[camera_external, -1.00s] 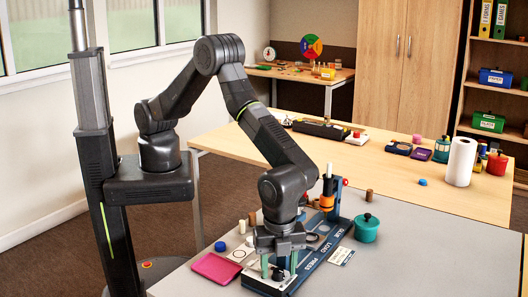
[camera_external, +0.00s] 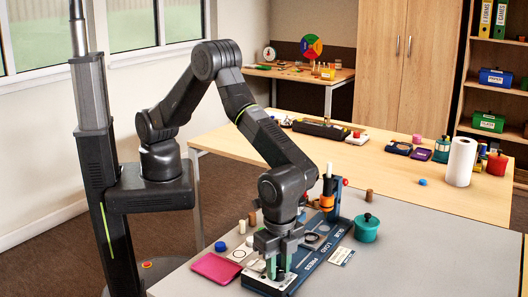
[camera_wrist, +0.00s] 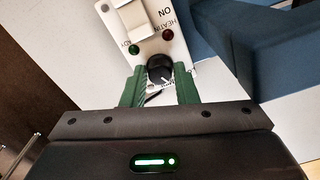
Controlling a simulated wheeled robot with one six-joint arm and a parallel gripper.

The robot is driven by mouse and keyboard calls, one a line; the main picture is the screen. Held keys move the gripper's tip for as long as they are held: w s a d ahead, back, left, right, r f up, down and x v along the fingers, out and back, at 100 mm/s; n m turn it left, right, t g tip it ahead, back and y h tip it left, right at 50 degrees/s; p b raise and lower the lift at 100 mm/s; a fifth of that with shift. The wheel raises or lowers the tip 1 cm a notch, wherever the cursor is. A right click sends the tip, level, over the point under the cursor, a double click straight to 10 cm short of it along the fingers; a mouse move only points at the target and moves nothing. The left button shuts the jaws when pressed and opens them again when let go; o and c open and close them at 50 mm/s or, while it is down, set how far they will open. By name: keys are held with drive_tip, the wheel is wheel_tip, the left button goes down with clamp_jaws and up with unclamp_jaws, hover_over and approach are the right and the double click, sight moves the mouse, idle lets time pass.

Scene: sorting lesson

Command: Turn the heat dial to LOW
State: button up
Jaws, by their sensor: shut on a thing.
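The heat dial (camera_wrist: 159,68) is a round black knob with a pale mark, on a white panel (camera_wrist: 148,44) in the wrist view. My gripper (camera_wrist: 160,88) has its green fingertips on both sides of the dial, shut on it. Lettering on the panel near the dial is partly covered by the fingers, and I cannot read the setting. In the external view my gripper (camera_external: 279,268) points down at the near end of a blue machine base (camera_external: 318,256) marked PRESS, LOAD and GLUE, and hides most of the dial there.
The panel has a green lamp (camera_wrist: 134,49), a red lamp (camera_wrist: 168,36) and a white switch (camera_wrist: 135,18). A pink pouch (camera_external: 216,268) and a blue cap (camera_external: 220,246) lie left of the machine. A teal pot (camera_external: 367,228) stands right. The grey table's right side is clear.

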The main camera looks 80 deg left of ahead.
sight(278, 270)
idle(0.3)
drive_tip(key=o, duration=1)
wheel_tip(278, 270, up, 14)
drive_tip(key=shift+f+b, duration=0.1)
drive_tip(key=shift+b, duration=0.3)
